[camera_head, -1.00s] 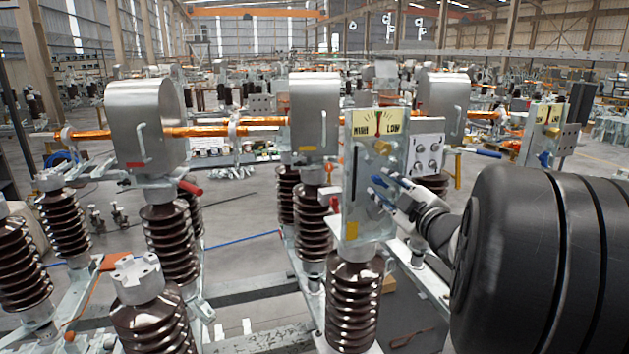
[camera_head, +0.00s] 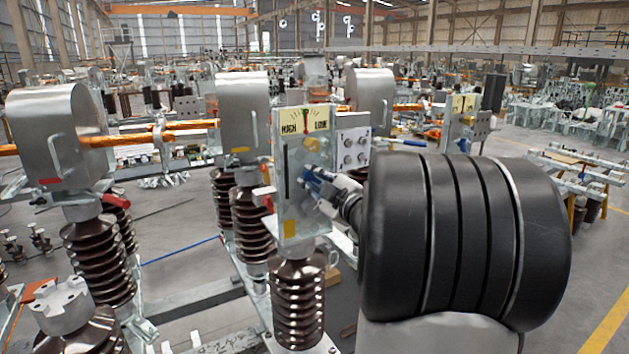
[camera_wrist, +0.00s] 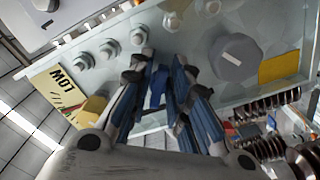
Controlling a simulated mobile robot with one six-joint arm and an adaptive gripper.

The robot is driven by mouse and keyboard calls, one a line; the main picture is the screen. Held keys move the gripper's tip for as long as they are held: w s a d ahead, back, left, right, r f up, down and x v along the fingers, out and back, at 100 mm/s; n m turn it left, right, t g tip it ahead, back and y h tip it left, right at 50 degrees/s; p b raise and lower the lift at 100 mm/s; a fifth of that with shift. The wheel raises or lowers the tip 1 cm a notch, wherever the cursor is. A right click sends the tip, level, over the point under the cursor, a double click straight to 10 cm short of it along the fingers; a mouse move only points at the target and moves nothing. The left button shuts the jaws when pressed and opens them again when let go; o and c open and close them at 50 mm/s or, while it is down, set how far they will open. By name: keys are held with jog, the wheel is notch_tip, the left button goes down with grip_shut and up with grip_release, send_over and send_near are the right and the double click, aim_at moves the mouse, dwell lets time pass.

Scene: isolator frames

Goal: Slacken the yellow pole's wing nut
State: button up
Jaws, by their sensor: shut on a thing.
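The near panel (camera_head: 290,205), with a HIGH/LOW dial and a yellow label (camera_head: 291,228), stands upright on a brown ribbed insulator. In the wrist view my blue-padded fingers (camera_wrist: 158,88) are closed in on a small blue wing nut (camera_wrist: 156,97) on the panel. The fingers hide most of the nut, so its angle is hard to tell.
A grey round knob (camera_wrist: 235,57) and several bolts (camera_wrist: 110,48) sit close to my fingers. A second dial panel (camera_head: 463,128) with a blue knob stands behind my arm. Metal drums (camera_head: 243,110) on brown insulators stand to the left.

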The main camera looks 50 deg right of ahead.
jog(key=shift+f+b, duration=0.1)
jog(key=shift+b, duration=0.25)
grip_shut()
jog(key=n+b, duration=0.3)
jog(key=b, duration=0.1)
jog(key=shift+n+b, duration=0.3)
jog(key=shift+b, duration=0.05)
jog(key=n+b, duration=0.6)
jog(key=shift+r, duration=0.2)
jog(key=n+b, duration=0.5)
jog(key=shift+r+n, duration=0.15)
jog(key=shift+n, duration=0.25)
jog(key=shift+a+r+n+b, duration=0.1)
jog(key=shift+r+n+b, duration=0.1)
jog(key=shift+n+b, duration=1.7)
jog(key=shift+n+p, duration=0.4)
jog(key=shift+n, duration=0.2)
jog(key=o, duration=0.7)
grip_release()
